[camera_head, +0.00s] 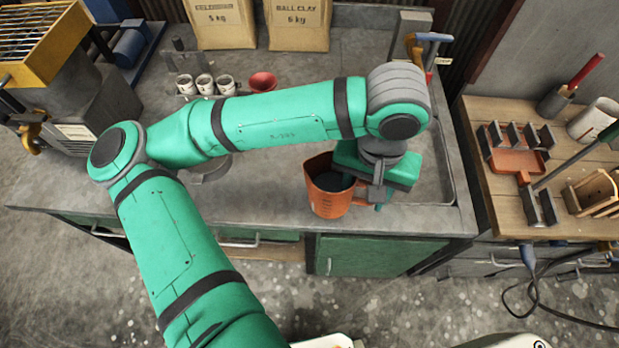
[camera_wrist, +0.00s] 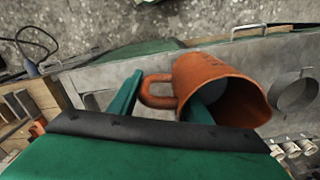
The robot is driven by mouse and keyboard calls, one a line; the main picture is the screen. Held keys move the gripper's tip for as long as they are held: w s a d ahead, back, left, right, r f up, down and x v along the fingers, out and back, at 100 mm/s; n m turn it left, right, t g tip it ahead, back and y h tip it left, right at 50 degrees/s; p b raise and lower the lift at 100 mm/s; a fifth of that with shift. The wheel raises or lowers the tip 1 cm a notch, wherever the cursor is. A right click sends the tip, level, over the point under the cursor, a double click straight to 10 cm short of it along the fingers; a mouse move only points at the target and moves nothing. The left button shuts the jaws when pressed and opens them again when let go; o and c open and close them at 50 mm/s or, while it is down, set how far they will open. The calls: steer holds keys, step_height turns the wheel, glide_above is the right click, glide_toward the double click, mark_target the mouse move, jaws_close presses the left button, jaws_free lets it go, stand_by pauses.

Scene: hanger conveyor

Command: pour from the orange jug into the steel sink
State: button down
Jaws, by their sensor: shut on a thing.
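The orange jug (camera_head: 328,200) stands out near the front edge of the grey counter, roughly upright, with dark contents showing inside its mouth. In the wrist view the jug (camera_wrist: 222,76) has its handle on the left and its mouth open to the camera. My gripper (camera_wrist: 162,98) is shut on the jug, with the handle between the fingers. I cannot tell whether the jug's base touches the counter. The steel sink (camera_head: 447,172) is at the counter's right end, just right of the jug; my wrist hides much of it.
A round steel dish (camera_head: 212,172) sits left of the jug, partly behind my arm. Several white cups (camera_head: 205,84) and a red bowl (camera_head: 263,82) stand farther back, before two clay bags (camera_head: 298,25). A wooden bench (camera_head: 500,215) with tools adjoins on the right.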

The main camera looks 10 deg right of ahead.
steer(key=shift+w+a+f, duration=0.65)
steer(key=shift+w+f, duration=1.4)
steer(key=shift+w+a+f, duration=0.65)
steer(key=shift+w+f, duration=1.35)
steer(key=shift+w, duration=0.1)
steer(key=shift+w+a+f, duration=0.65)
steer(key=shift+w+f, duration=1.4)
steer(key=shift+w+f, duration=0.1)
steer(key=shift+f, duration=0.1)
steer(key=c, duration=0.9)
jaws_free()
steer(key=shift+c, duration=0.2)
step_height(320, 180, up, 11)
steer(key=shift+a, duration=0.4)
steer(key=shift+f, duration=0.1)
